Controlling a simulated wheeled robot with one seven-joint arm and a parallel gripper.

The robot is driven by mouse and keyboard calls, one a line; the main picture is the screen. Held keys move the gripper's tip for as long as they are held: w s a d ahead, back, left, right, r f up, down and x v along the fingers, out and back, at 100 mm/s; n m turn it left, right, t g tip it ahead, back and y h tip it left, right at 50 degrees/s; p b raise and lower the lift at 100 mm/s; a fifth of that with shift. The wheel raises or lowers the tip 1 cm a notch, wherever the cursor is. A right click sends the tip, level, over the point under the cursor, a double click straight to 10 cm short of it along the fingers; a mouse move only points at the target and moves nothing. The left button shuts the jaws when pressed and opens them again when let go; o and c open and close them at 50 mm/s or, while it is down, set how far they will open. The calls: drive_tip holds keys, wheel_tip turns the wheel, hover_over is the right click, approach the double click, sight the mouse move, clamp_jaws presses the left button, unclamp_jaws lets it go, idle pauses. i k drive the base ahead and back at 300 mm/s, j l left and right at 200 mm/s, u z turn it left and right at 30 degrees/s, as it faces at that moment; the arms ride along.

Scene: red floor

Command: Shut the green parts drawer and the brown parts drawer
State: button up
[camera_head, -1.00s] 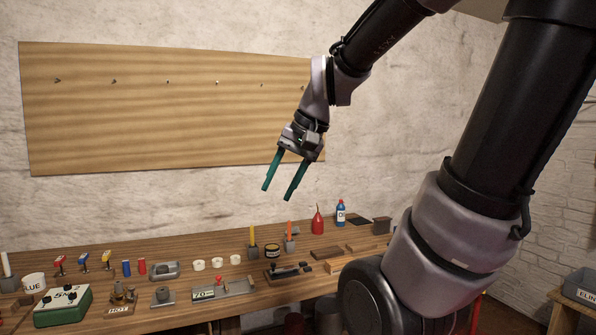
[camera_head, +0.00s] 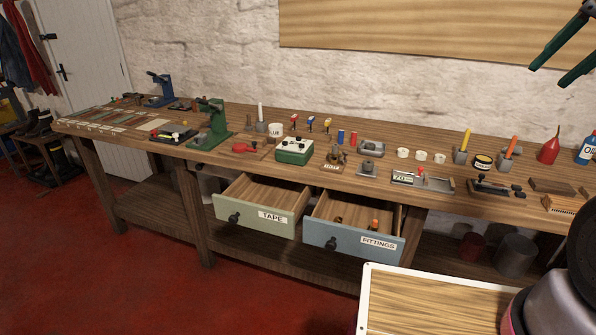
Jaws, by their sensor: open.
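The green drawer (camera_head: 240,219), labelled TAPE, hangs open from the front of the workbench with a dark round knob; the part of its inside that shows looks empty. Beside it on the right, a blue-grey drawer (camera_head: 350,246) labelled FITTINGS is also open, with a few small items inside. I see no drawer with a brown front. My gripper (camera_head: 555,74) is at the top right, high above the bench and far from both drawers. Its two green fingers are apart with nothing between them.
The workbench top (camera_head: 290,178) carries many small tools, including a green press (camera_head: 211,125) and a green-white box (camera_head: 294,151). A light wooden board with a white rim (camera_head: 364,300) is at the front right. Red floor (camera_head: 130,285) is open in front of the drawers.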

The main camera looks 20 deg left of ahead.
sight(264, 204)
drive_tip(key=u, duration=1.4)
drive_tip(key=l+u, duration=0.25)
drive_tip(key=l, duration=0.25)
